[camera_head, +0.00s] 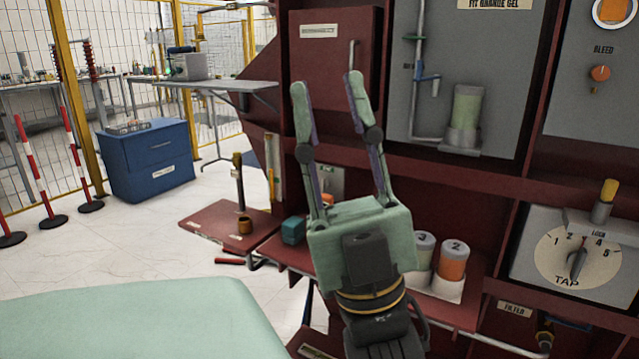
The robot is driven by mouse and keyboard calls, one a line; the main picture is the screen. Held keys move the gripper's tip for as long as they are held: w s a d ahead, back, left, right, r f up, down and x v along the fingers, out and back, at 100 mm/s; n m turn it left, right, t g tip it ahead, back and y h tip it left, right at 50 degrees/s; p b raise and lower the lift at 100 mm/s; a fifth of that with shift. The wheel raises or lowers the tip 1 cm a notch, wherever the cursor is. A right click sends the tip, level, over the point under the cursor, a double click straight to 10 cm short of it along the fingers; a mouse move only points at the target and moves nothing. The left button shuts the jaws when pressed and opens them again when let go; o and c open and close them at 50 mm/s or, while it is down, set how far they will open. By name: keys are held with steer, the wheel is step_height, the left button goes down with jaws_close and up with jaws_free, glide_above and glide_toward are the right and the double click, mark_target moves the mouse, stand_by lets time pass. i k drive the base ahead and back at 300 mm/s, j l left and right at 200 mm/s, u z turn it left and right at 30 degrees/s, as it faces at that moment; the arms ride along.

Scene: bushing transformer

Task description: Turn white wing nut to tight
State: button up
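My gripper (328,86) is in the middle of the view, pointing up, in front of the dark red cabinet (440,165). Its two pale green fingers are spread wide apart. Nothing shows between them except the cabinet behind. I cannot make out a white wing nut in this view. It may be hidden behind my gripper, too small to tell, or out of the picture.
A grey panel with a green cylinder (466,112) is right of my gripper. Farther right are an orange bleed knob (600,73) and a TAP dial (575,257). Numbered canisters (453,262) stand low on a shelf.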

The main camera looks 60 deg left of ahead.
mark_target(325, 182)
steer(key=u, duration=1.8)
steer(key=j+z, duration=0.1)
steer(key=j, duration=0.3)
